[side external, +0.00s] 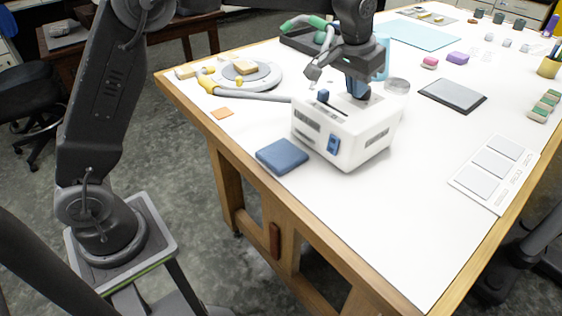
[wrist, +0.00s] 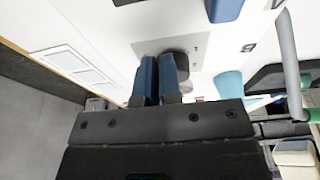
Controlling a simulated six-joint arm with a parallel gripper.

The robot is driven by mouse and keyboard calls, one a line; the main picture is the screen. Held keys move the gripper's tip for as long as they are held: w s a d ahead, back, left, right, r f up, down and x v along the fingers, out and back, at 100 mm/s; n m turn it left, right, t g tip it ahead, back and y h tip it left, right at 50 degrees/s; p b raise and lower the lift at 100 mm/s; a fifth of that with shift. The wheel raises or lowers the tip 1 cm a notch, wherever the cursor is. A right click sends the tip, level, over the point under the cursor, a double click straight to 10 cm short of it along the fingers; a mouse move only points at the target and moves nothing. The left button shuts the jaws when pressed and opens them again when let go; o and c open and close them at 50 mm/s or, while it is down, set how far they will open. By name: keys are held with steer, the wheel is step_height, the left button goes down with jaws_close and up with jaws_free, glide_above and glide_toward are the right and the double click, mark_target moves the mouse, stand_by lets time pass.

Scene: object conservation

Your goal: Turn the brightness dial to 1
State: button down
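A white box-shaped device (side external: 335,150) stands on the table in the side view. It has a blue slider knob (side external: 323,95) on top and a blue rocker switch (side external: 333,143) in front. My gripper (side external: 358,92) points down at its top, toward the back right. In the wrist view, my gripper's (wrist: 158,58) two blue fingers are close together, with a narrow gap. A round dark grey dial (wrist: 184,66) on a light grey panel (wrist: 197,44) shows beside and partly behind the right finger. My gripper hides the dial in the side view. Any grip on it and its setting cannot be read.
A blue pad (side external: 282,156) lies by the device's front left. A yellow-handled tool (side external: 235,92) and a round plate (side external: 262,78) lie to the left. A dark grey slab (side external: 452,96) and a panelled white board (side external: 495,170) lie right. The table's front right is clear.

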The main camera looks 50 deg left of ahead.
steer(key=shift+d+f, duration=0.25)
steer(key=shift+f, duration=0.3)
steer(key=shift+s+d, duration=0.1)
steer(key=shift+s, duration=0.2)
steer(key=shift+r, duration=3.25)
